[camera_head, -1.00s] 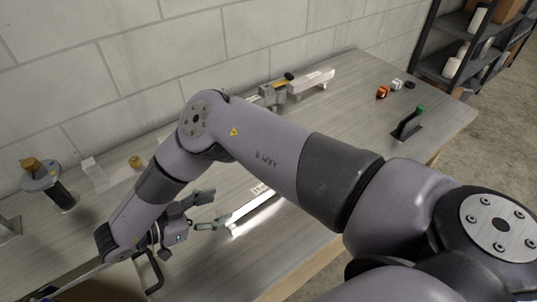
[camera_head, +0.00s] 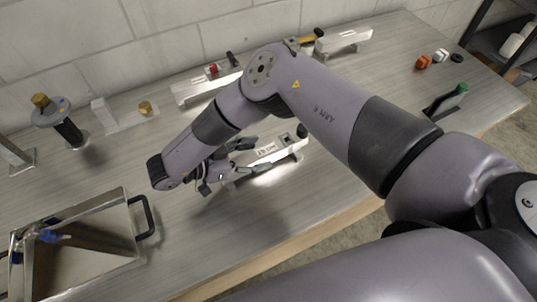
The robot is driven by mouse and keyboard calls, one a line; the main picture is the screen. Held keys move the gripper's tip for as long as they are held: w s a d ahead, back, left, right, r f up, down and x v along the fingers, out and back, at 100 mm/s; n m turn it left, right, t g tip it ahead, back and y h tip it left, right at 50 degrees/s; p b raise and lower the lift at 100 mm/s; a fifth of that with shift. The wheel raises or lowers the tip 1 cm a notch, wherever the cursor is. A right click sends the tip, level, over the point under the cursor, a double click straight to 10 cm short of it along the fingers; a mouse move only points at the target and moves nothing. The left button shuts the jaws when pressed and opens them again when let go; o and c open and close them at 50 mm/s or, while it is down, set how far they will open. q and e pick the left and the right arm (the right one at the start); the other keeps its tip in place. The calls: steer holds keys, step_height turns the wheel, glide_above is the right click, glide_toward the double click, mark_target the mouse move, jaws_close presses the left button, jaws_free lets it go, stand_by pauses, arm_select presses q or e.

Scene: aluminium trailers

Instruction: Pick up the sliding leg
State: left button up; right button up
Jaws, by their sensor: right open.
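A bright aluminium bar (camera_head: 281,151), with a small label and a dark knob at its right end, lies on the workbench and looks like the sliding leg, though I cannot be sure. My right gripper (camera_head: 258,156) is open at the bar's left end, with one finger at its far side and the other at its near side. The fingers partly cover that end, and I cannot tell whether they touch it. My right arm crosses above the bench. My left gripper is not in view.
A metal bin with black handles (camera_head: 136,252) stands at front left. Behind are a brass-topped post (camera_head: 66,132), a bracket (camera_head: 124,122) and aluminium parts (camera_head: 343,41). A green-topped black stand (camera_head: 446,101) and small orange (camera_head: 423,62) and white pieces are at right.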

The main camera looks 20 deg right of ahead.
steer(key=shift+a, duration=0.25)
steer(key=shift+a+r, duration=0.1)
steer(key=shift+a, duration=0.2)
steer(key=shift+c, duration=2.1)
steer(key=shift+d, duration=0.1)
steer(key=shift+c, duration=0.6)
steer(key=c, duration=0.4)
jaws_close()
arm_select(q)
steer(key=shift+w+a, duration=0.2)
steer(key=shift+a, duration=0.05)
